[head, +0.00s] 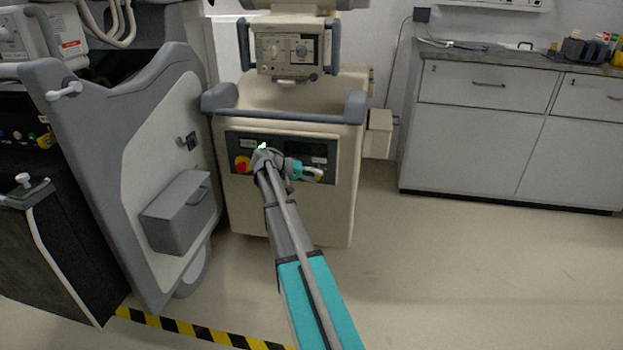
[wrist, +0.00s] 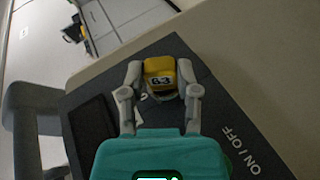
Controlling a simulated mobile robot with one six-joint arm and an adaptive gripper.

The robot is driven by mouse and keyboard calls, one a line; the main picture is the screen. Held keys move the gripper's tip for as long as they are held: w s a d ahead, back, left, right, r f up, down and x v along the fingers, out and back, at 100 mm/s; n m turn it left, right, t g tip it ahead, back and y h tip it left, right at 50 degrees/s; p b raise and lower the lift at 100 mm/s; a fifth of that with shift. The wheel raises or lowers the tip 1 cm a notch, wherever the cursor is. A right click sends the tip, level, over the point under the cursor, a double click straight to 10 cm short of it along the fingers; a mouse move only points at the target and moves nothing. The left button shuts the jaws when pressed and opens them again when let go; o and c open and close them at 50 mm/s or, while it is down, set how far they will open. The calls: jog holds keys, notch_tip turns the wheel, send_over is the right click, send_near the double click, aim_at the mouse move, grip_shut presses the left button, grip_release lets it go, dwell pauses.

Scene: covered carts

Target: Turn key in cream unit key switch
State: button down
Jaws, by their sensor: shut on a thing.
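The cream unit (head: 340,205) stands ahead of me, with a dark control panel (head: 235,140) on its front. In the wrist view the dark panel (wrist: 225,105) carries a white ON / OFF label (wrist: 241,150). My gripper (head: 314,174) is at the lower right of this panel. In the wrist view its two grey fingers are closed around a yellow key head (wrist: 160,71) with a dark marking that seems to read 6-3 or G-3. The key's shaft and the switch slot are hidden, so I cannot tell the key's exact angle.
A grey covered cart (head: 130,120) stands close on the left. Grey drawer cabinets (head: 480,140) stand at the right. The floor between is clear.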

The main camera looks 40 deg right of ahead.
jog(key=shift+f+g+h+b, duration=0.25)
jog(key=shift+g+h+b, duration=0.35)
jog(key=shift+b, duration=0.85)
jog(key=shift+r+n+h+b, duration=0.15)
jog(key=shift+n+h+b, duration=0.15)
jog(key=shift+h+b, duration=0.1)
jog(key=shift+f+g+h+b, duration=0.2)
jog(key=shift+g+h+b, duration=0.15)
jog(key=shift+b, duration=0.55)
jog(key=shift+n+g+h+b, duration=0.4)
jog(key=shift+h+b, duration=0.25)
jog(key=shift+b, duration=0.6)
jog(key=shift+c, duration=1.3)
grip_release()
